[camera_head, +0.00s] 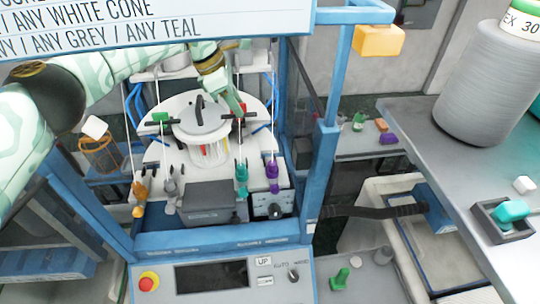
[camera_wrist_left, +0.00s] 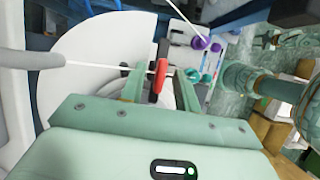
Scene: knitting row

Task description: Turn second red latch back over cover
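My left gripper (camera_head: 238,103) reaches down over this latch from behind. In the left wrist view its two fingers (camera_wrist_left: 157,88) stand apart on either side of the red latch, with gaps visible. I cannot tell whether a finger touches it. A green latch (camera_head: 160,117) is at the cover's left.
A blue frame post (camera_head: 326,150) stands right of the machine. Orange, grey, teal and purple parts (camera_head: 272,176) stand along the plate's front edge, near a dark grey box (camera_head: 207,202). A grey yarn cone (camera_head: 487,85) stands on the right table. Thin yarns run down to the machine.

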